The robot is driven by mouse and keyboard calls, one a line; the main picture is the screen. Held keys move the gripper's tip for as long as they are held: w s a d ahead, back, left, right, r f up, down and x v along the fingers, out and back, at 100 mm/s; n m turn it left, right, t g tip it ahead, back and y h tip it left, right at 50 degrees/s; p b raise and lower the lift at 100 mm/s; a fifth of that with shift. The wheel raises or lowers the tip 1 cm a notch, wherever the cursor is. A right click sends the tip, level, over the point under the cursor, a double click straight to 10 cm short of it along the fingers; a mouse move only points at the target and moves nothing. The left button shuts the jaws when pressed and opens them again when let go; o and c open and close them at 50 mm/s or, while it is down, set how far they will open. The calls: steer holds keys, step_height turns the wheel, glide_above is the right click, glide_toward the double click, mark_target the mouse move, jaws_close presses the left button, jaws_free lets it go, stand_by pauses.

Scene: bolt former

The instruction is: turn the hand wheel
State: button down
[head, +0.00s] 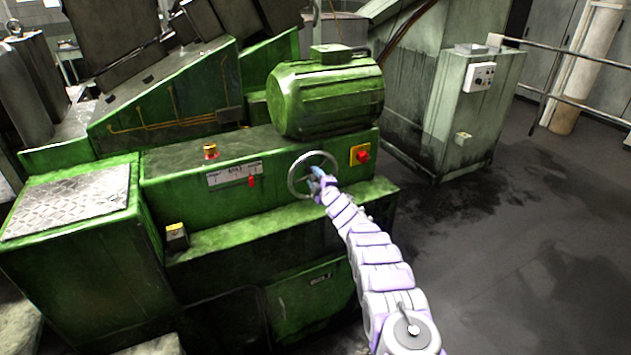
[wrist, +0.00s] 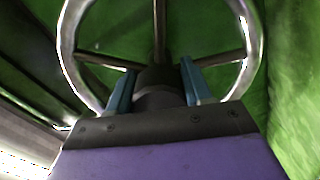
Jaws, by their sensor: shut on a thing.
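The hand wheel (head: 298,161) is a shiny metal ring with spokes on the front face of the green machine. It fills the upper part of the wrist view (wrist: 68,40), with its dark hub (wrist: 155,76) at the middle. My gripper (head: 319,176) is at the lower right part of the wheel in the head view. In the wrist view its two blue fingers (wrist: 156,88) stand on either side of the dark hub, shut on it. The fingertips' exact contact is hard to see.
A red knob on a yellow plate (head: 361,155) sits just right of the wheel. A red lever (head: 251,181) and gauge plate are to its left. A green motor (head: 326,95) overhangs above. A green ledge (head: 260,228) juts out below. The floor at right is clear.

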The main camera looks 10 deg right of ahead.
steer(key=shift+f+n, duration=0.15)
steer(key=shift+n, duration=0.65)
steer(key=shift+c, duration=2.4)
jaws_free()
steer(key=shift+a, duration=0.1)
